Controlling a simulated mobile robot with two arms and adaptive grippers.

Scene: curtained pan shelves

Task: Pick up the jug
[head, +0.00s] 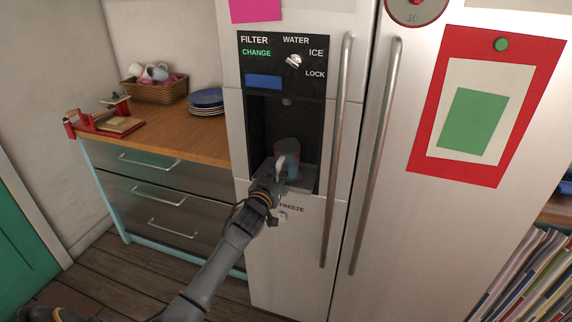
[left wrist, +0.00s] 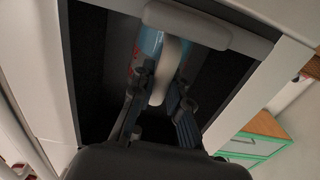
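The jug (head: 287,150) stands in the dispenser recess of the fridge; it looks dark and bluish in the head view, with a pale handle facing me. In the left wrist view the jug (left wrist: 150,45) shows blue with some red marking, and its white handle (left wrist: 170,62) hangs between my fingers. My left gripper (head: 277,176) is at the front of the recess, at the handle. In the left wrist view its two fingers (left wrist: 160,92) are apart, one on each side of the handle, and do not look closed on it. My right gripper is out of view.
The recess walls (head: 256,130) enclose the jug on both sides, with a ledge (head: 305,178) below. Vertical door handles (head: 338,150) stand out just to the right. A wooden counter (head: 170,125) with plates (head: 207,98) and a basket (head: 155,91) is at left.

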